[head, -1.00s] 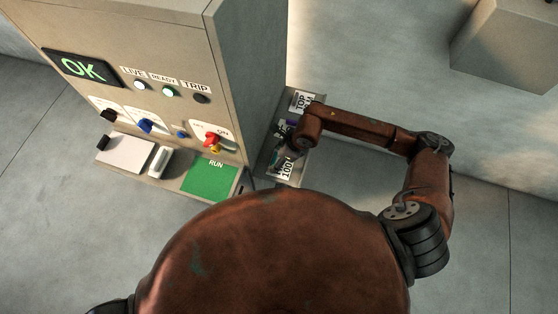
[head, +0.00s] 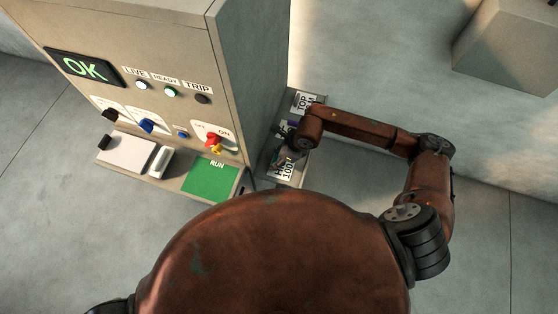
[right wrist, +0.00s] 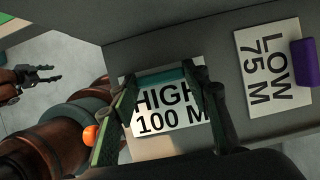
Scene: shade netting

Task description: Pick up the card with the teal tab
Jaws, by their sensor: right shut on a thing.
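The card with the teal tab (right wrist: 163,76) is white and reads HIGH 100 M; its lower part shows in the head view (head: 285,172) below my right gripper. In the right wrist view my right gripper (right wrist: 168,85) has one finger on each side of the teal tab and is shut on it. I cannot tell whether the card is clear of the shelf. My left gripper (right wrist: 48,74) shows at the left of the right wrist view, its fingers apart and empty.
A LOW 75 M card (right wrist: 268,75) with a purple tab (right wrist: 304,62) lies beside it. A TOP card (head: 305,101) lies at the shelf's far end. The cabinet (head: 240,70) with switches rises left of the shelf. A green RUN plate (head: 211,181) lies in front.

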